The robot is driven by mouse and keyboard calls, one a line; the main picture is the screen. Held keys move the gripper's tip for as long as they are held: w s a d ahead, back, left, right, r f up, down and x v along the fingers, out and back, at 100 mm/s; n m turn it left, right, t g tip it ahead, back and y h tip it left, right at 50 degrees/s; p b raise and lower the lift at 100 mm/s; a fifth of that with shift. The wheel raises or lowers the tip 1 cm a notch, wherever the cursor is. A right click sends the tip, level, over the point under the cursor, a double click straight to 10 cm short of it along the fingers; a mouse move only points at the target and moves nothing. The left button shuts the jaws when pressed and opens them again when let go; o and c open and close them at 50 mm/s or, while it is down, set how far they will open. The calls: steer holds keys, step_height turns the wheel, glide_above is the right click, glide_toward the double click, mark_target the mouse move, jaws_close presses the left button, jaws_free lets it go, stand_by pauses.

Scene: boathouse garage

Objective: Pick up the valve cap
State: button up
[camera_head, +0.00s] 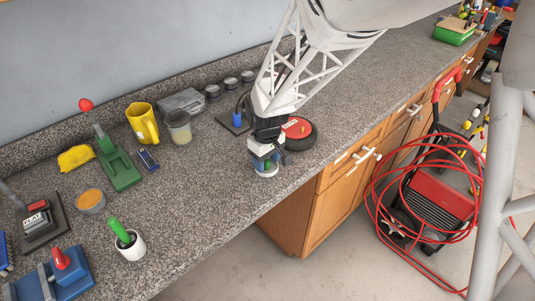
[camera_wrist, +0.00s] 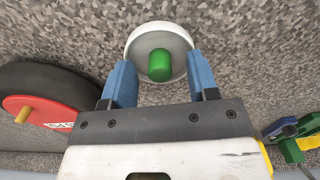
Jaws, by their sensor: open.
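A round white piece with a green centre (camera_wrist: 160,65), which I take for the valve cap, lies on the speckled worktop in the wrist view. In the head view its white rim (camera_head: 266,173) shows low under my gripper (camera_head: 265,160), near the front edge. In the wrist view the two blue fingers of my gripper (camera_wrist: 160,62) are open, one on either side of the piece's near part. I cannot tell whether they touch it. The head view hides most of it behind the fingers.
A red-topped black disc (camera_head: 298,130) stands close beside my gripper and also shows in the wrist view (camera_wrist: 45,95). A white cup with a green handle (camera_head: 130,247), a yellow mug (camera_head: 143,123) and a glass jar (camera_head: 179,128) stand to the left. Worktop in front is clear.

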mark_target(267, 161)
stand_by(0.4)
steer(key=c, duration=1)
steer(key=shift+r, duration=0.1)
steer(key=shift+r, duration=0.75)
step_height(267, 161, up, 2)
steer(key=shift+r, duration=0.1)
steer(key=s+d, duration=0.2)
steer(key=s, duration=0.5)
steer(key=s+d+r, duration=0.1)
steer(key=s+d, duration=0.2)
steer(key=s, duration=0.5)
steer(key=shift+d, duration=0.35)
steer(key=shift+r, duration=0.1)
steer(key=shift+r, duration=0.15)
steer(key=shift+r, duration=2.05)
